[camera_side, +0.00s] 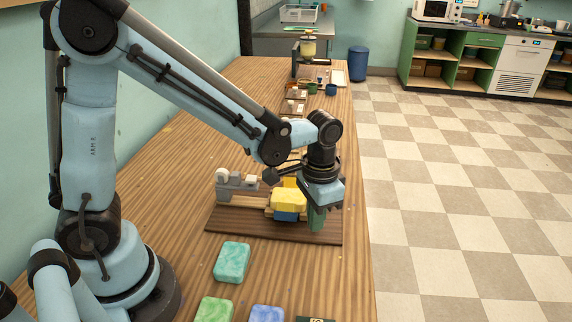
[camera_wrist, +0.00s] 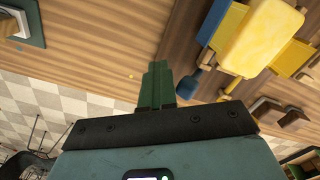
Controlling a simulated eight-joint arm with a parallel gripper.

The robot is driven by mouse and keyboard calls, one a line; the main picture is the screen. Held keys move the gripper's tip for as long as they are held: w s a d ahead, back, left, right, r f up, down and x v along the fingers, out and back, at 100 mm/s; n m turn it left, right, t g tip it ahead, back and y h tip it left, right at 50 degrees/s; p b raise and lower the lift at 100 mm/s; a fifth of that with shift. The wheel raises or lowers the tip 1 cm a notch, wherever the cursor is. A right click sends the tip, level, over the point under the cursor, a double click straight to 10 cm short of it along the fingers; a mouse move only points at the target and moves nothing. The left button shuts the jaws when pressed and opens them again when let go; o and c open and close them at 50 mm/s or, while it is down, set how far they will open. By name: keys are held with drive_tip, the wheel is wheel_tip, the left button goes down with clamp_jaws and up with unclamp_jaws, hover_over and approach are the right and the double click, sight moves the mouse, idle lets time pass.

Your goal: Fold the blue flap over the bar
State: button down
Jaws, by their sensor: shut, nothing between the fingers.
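A yellow soap bar (camera_side: 289,199) lies on the brown board (camera_side: 230,228), and the wrist view shows the bar (camera_wrist: 262,38) at upper right. A blue flap (camera_side: 286,216) shows at the bar's near lower edge; in the wrist view the blue flap (camera_wrist: 214,22) lies along the bar's left side. It does not cover the bar's top. A yellow flap (camera_wrist: 290,58) shows at the bar's other side. My gripper (camera_side: 316,222), with green fingers, is at the right of the bar, low over the board. In the wrist view its fingers (camera_wrist: 158,78) are together and empty, apart from the flap.
A green soap bar (camera_side: 231,262) and others lie on the table in front. The table's edge is close on my gripper's right, with the tiled floor (camera_side: 470,210) beyond. More small items stand farther back.

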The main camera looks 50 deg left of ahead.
drive_tip(key=shift+w+a+r, duration=0.1)
drive_tip(key=shift+w+a, duration=0.6)
drive_tip(key=shift+a, duration=0.05)
drive_tip(key=shift+w, duration=0.1)
drive_tip(key=shift+w+a+r, duration=0.1)
drive_tip(key=shift+w+a, duration=0.4)
drive_tip(key=shift+a, duration=0.05)
drive_tip(key=shift+w, duration=0.15)
drive_tip(key=shift+w+a, duration=0.45)
drive_tip(key=shift+a, duration=0.15)
drive_tip(key=shift+s+d+r, duration=0.15)
drive_tip(key=shift+r, duration=1)
drive_tip(key=shift+s+d+r, duration=0.1)
drive_tip(key=shift+r, duration=1.05)
drive_tip(key=shift+s+d+r, duration=0.15)
drive_tip(key=shift+r, duration=1)
